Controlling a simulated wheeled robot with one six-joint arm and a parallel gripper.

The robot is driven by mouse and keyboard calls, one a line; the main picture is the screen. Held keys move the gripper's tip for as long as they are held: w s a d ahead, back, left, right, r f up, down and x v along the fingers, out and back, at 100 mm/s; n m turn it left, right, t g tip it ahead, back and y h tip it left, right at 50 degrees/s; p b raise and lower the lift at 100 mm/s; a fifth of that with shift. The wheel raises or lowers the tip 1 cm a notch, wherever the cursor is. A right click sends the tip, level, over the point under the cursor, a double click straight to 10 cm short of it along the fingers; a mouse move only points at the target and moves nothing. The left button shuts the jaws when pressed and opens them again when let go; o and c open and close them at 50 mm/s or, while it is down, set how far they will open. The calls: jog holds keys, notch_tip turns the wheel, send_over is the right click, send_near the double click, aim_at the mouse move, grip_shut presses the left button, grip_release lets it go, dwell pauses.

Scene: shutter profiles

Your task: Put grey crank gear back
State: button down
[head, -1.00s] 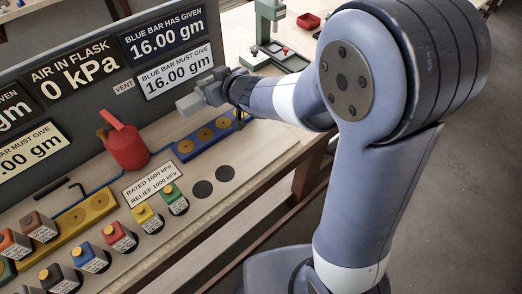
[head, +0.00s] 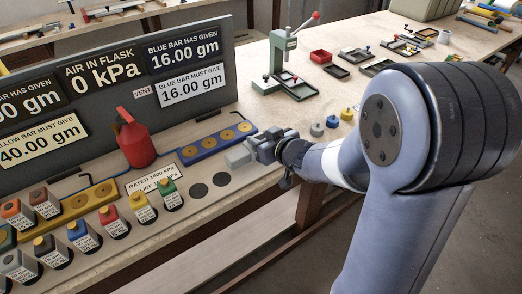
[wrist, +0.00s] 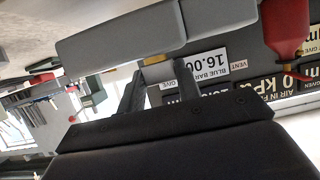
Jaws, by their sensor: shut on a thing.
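My gripper (head: 257,150) is shut on a grey block-shaped piece (head: 238,156), which I take to be the grey crank gear. It sticks out to the left of the jaws, above the front part of the bench. In the wrist view the grey piece (wrist: 120,35) is a long smooth block across the jaws, with a small yellow part (wrist: 158,70) under it. Two dark round spots (head: 199,190) (head: 221,179) lie bare on the bench left of and below it. Whether the piece touches the bench cannot be told.
A blue bar (head: 208,144) with brass discs lies behind the gripper, a red flask (head: 135,140) to its left. Several labelled coloured blocks (head: 108,217) stand along the bench's left front. Small knobs (head: 317,129) and a green press (head: 282,60) stand right. A grey sign panel closes the back.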

jog(key=shift+f, duration=1.45)
jog(key=shift+f+b, duration=0.2)
jog(key=shift+b, duration=0.2)
jog(key=c, duration=1)
grip_release()
jog(key=shift+r, duration=0.15)
jog(key=shift+s+d+r, duration=0.1)
jog(key=shift+r, duration=0.05)
jog(key=shift+p+v, duration=1.25)
jog(key=shift+v, duration=4.6)
